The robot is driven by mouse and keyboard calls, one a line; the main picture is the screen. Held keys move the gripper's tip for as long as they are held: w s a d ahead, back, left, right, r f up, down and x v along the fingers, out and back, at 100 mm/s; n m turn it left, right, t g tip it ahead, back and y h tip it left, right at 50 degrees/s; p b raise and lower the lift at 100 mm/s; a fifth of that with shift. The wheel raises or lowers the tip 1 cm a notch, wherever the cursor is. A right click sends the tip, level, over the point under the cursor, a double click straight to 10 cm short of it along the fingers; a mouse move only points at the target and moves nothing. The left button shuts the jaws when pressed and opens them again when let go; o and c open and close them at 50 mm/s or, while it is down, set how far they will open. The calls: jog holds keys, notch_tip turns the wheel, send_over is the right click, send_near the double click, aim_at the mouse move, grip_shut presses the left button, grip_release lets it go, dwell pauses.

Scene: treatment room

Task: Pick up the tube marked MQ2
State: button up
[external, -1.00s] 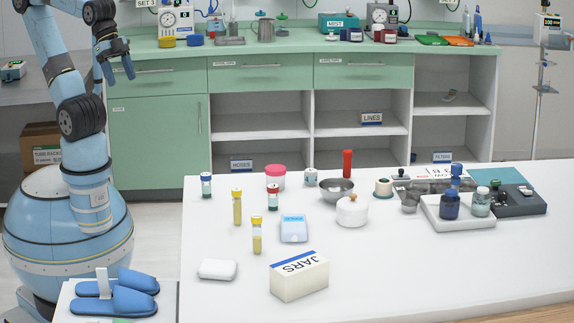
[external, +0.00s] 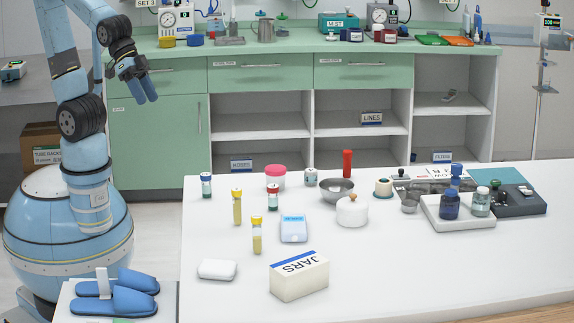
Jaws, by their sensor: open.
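My gripper (external: 147,91) is open and empty, raised in front of the green cabinet, up and to the left of the tubes in the picture.
A pink-lidded jar (external: 275,177), a pale blue device (external: 294,229), a white bar (external: 217,269) and a JARS box (external: 299,276) stand near the tubes. A metal bowl (external: 337,191) and a white lidded pot (external: 352,211) are further right. The table's front right is clear.

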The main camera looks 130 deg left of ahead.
aim_at(258, 253)
jog(key=w+d+f+n+t+h, duration=0.2)
jog(key=w+d+f+n, duration=0.2)
jog(key=w+f+n, duration=0.65)
jog(key=w+d+f+n+t+h, duration=0.2)
jog(key=w+d+f+n+t, duration=0.3)
jog(key=w, duration=1)
jog(key=w+a+f+n+t+y, duration=0.35)
jog(key=w+a+n, duration=0.4)
jog(key=n, duration=0.85)
jog(key=f, duration=0.8)
jog(key=shift+w+d, duration=0.15)
jog(key=shift+w, duration=0.25)
jog(key=shift+w+f, duration=0.4)
jog(key=shift+w, duration=3.35)
